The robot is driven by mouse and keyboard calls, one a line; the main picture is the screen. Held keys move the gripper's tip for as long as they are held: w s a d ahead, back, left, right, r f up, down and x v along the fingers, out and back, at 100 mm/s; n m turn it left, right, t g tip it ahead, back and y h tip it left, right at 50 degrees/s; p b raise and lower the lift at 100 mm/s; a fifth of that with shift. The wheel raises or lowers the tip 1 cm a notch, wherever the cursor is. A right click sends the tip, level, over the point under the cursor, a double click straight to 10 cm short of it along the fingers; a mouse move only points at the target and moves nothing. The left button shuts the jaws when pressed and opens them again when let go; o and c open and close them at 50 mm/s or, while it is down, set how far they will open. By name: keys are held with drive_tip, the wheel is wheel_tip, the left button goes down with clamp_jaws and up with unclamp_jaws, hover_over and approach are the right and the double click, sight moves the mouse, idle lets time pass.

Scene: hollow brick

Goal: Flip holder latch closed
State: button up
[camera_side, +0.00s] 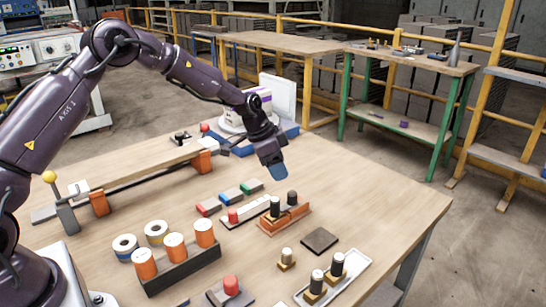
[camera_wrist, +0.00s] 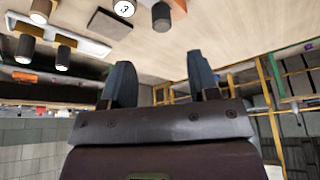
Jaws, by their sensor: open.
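A grey lever with a yellow ball knob (camera_side: 49,177) stands upright on a grey block at the left end of a long wooden bar (camera_side: 135,172) with orange end blocks. It is the only latch-like part I can make out; whether it is the holder latch I cannot tell. My gripper (camera_side: 270,165) hangs above the table's back middle, well to the right of the lever. In the wrist view its two dark blue fingers (camera_wrist: 160,62) are spread with nothing between them. The lever does not show in the wrist view.
An orange hollow brick (camera_side: 287,222) with dark-topped pegs stands below my gripper. Nearby are a dark square plate (camera_side: 319,240), a white tray (camera_side: 330,290) with pegs, and a rack (camera_side: 180,265) of orange cylinders. The table's right side is clear.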

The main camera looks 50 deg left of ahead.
drive_tip(key=shift+v, duration=1.45)
drive_tip(key=s+d+r+n, duration=0.2)
drive_tip(key=s+r, duration=0.4)
drive_tip(key=s, duration=0.5)
drive_tip(key=s+d+r+n+t+y, duration=0.1)
drive_tip(key=s+d+r+n, duration=0.1)
drive_tip(key=s+r, duration=0.4)
drive_tip(key=s+d+r+n+t+y, duration=0.1)
drive_tip(key=s+r, duration=0.5)
drive_tip(key=s, duration=1.1)
drive_tip(key=shift+d+n, duration=0.55)
drive_tip(key=shift+n, duration=0.35)
drive_tip(key=shift+r, duration=0.1)
